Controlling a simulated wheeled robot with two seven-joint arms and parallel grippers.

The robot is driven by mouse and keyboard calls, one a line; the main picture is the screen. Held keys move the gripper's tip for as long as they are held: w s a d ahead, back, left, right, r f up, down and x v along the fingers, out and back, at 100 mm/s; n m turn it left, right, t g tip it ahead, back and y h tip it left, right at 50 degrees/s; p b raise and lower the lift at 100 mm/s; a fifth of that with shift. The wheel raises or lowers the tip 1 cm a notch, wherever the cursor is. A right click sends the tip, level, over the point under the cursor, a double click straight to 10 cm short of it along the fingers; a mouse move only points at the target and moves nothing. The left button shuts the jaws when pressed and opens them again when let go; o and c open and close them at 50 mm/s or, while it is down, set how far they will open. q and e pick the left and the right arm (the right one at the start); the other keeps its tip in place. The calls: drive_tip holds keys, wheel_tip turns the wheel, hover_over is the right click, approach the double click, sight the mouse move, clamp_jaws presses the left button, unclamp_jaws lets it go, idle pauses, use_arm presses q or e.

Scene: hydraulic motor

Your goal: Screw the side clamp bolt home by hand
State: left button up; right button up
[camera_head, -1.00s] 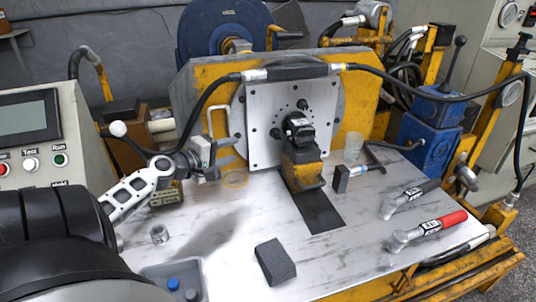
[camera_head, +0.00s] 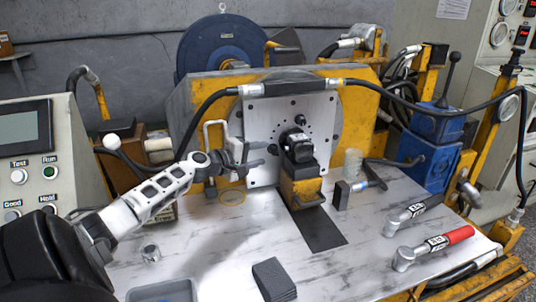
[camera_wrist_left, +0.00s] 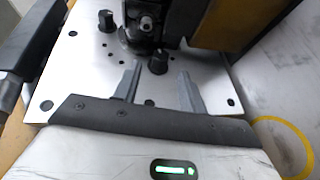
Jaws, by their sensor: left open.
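The metal plate (camera_head: 262,118) stands upright on the yellow fixture, with a dark motor body (camera_head: 298,146) at its middle. Two black knob-headed bolts show on the plate: a side one (camera_head: 276,133) left of the motor and an upper one (camera_head: 301,104). My left gripper (camera_head: 268,155) is open and empty in front of the plate, just below the side bolt. In the left wrist view, a black bolt head (camera_wrist_left: 158,62) lies between and slightly beyond the fingertips (camera_wrist_left: 160,72), with no clear contact. Another bolt head (camera_wrist_left: 105,20) is farther left. My right gripper is out of view.
A black hose (camera_head: 205,108) arches over the plate. The bench's left middle is mostly clear.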

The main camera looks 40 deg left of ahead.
sight(271, 150)
use_arm(q)
drive_tip(key=shift+w+d+f, duration=0.1)
drive_tip(key=shift+w+f, duration=0.1)
drive_tip(key=shift+w, duration=0.75)
drive_tip(key=shift+w+d+f, duration=0.1)
drive_tip(key=shift+w+f, duration=0.05)
drive_tip(key=shift+w, duration=0.75)
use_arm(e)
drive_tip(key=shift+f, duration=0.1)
